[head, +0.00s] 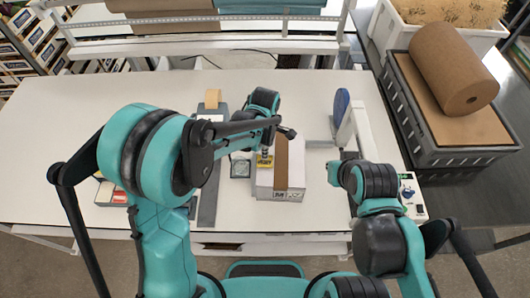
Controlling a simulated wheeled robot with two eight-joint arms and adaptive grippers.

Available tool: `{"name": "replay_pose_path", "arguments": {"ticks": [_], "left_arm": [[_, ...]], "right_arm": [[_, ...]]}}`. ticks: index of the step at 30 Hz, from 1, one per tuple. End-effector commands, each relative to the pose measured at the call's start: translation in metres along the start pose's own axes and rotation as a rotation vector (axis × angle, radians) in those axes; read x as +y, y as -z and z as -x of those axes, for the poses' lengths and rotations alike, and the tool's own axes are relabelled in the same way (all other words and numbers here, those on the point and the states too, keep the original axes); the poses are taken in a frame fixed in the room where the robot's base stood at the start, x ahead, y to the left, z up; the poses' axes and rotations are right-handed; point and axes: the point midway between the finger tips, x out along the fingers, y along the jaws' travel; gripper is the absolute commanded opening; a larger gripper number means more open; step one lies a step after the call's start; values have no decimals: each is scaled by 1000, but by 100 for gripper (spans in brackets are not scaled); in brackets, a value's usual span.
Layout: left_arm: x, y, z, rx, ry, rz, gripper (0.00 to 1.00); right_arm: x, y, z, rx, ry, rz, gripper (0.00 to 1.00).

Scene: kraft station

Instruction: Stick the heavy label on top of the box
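A white box (287,185) with a brown tape strip along its top stands near the table's front edge, right of my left gripper. A small yellow label (265,161) with dark print is at the left side of the box top, just below my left gripper (266,150). I cannot tell whether the label is held or lies flat on the box. The fingers of my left gripper are small and partly hidden by its arm, so their opening is unclear. My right gripper (335,173) is right of the box, apart from it, mostly hidden by its own arm.
A grey strip with a tan roll (212,99) lies left of the box. A white device with a blue disc (341,104) stands to the right. The table's back left is clear.

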Motion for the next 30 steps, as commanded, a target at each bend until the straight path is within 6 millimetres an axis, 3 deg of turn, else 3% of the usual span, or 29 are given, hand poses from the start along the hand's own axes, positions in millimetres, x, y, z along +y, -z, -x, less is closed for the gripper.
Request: {"name": "replay_pose_path", "arguments": {"ticks": [30], "left_arm": [[0,0,-7,0,0,0,0]], "right_arm": [[0,-4,-6,0,0,0,0]]}}
